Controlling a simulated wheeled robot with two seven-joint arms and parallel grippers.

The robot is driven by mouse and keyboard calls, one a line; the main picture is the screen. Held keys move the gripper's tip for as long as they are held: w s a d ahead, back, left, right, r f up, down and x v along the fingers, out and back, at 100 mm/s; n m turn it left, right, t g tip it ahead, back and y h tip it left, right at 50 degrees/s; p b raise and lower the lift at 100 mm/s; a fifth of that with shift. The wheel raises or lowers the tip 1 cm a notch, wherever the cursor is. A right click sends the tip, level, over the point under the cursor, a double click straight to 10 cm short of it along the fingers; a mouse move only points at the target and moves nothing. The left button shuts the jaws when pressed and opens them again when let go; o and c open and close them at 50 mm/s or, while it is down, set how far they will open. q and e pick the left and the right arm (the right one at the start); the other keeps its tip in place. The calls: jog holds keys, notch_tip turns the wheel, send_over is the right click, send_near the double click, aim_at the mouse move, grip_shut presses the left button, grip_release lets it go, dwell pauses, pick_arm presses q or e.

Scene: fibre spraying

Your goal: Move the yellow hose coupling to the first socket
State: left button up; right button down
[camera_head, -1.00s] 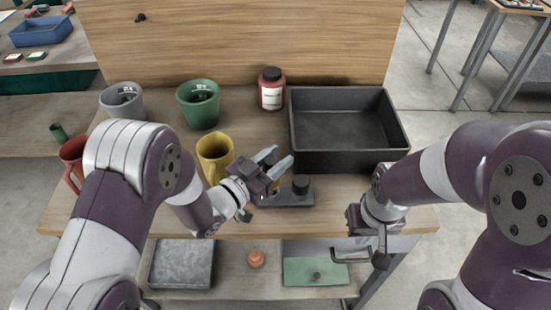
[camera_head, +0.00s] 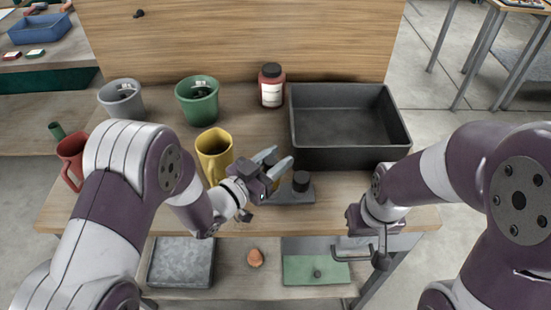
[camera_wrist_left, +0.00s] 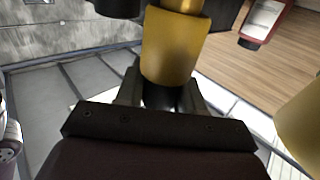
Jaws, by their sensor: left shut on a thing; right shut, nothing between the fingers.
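The yellow hose coupling (camera_wrist_left: 172,50) is between the fingers of my left gripper (camera_head: 280,160), which is shut on it. In the head view the fingers and wrist hide most of it. It is at the left part of a dark socket block (camera_head: 292,197) near the table's front edge. I cannot tell whether it is seated in or just above the block. A black cylinder (camera_head: 301,181) stands on the block to the right of the gripper. My right gripper (camera_head: 381,258) is shut and empty, pointing down in front of the table edge.
A yellow mug (camera_head: 213,150) stands close left of my left gripper. Green (camera_head: 198,103), grey (camera_head: 121,100) and red (camera_head: 72,158) cups are further left. A shelf below holds a grey tray (camera_head: 181,262).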

pick_arm(q)
jog(key=shift+f+b, duration=0.75)
jog(key=shift+f, duration=0.15)
jog(key=o, duration=1.2)
jog(key=shift+r, duration=0.1)
jog(key=b+v, duration=0.1)
jog(key=v, duration=1.1)
jog(key=shift+s+a, duration=0.25)
